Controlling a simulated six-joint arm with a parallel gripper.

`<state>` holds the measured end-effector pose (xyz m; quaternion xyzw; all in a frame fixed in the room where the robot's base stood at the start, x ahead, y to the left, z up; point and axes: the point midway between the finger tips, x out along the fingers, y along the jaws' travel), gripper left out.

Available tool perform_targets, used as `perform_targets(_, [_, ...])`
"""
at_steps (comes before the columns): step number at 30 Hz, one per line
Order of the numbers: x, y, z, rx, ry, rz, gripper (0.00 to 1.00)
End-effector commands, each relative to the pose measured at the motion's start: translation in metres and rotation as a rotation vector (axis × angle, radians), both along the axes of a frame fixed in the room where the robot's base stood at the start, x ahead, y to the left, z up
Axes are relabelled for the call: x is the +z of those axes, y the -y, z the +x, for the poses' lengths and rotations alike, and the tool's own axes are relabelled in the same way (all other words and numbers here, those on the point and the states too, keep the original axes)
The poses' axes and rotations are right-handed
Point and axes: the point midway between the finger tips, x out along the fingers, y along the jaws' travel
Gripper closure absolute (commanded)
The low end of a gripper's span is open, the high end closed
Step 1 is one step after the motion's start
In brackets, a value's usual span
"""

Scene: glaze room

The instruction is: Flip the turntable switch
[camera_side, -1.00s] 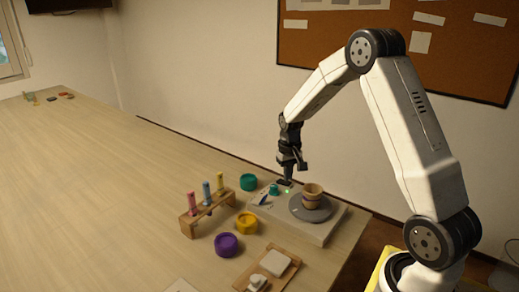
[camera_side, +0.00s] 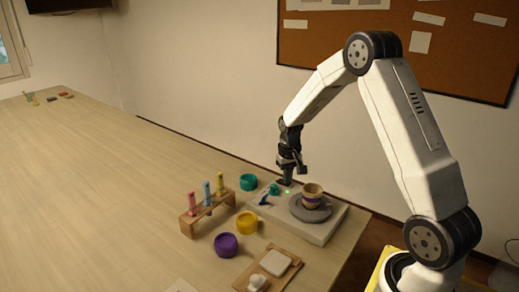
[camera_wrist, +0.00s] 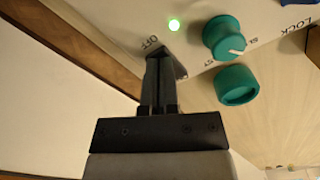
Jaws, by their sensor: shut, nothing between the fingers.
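The turntable unit is a pale box (camera_side: 318,234) with a round grey wheel (camera_side: 310,214) on top. A teal knob (camera_wrist: 223,37) sits right of the light there. The turntable switch itself cannot be made out; my fingers seem to cover that spot. My gripper (camera_side: 286,183) is shut and empty, pointing down at the panel's far left edge; its fingers (camera_wrist: 159,62) end beside the light. Contact cannot be told.
A striped cup (camera_side: 312,195) stands on the wheel. A blue lever (camera_side: 265,200) is on the panel's left. Teal (camera_side: 248,182), yellow (camera_side: 247,223) and purple (camera_side: 227,245) jars and a wooden tube rack (camera_side: 207,215) stand to the left. A wooden board (camera_side: 266,272) lies in front.

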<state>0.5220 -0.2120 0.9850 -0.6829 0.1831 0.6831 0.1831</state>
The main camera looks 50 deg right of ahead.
Motion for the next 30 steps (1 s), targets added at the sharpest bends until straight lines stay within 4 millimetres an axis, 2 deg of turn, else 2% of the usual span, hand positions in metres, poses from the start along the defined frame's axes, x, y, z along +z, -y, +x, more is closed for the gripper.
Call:
perform_targets(14, [-0.002, 0.0, 0.0, 0.0, 0.001, -0.001, 1.0])
perform_targets(30, [0.028, 0.0, 0.0, 0.0, 0.002, -0.001, 1.0])
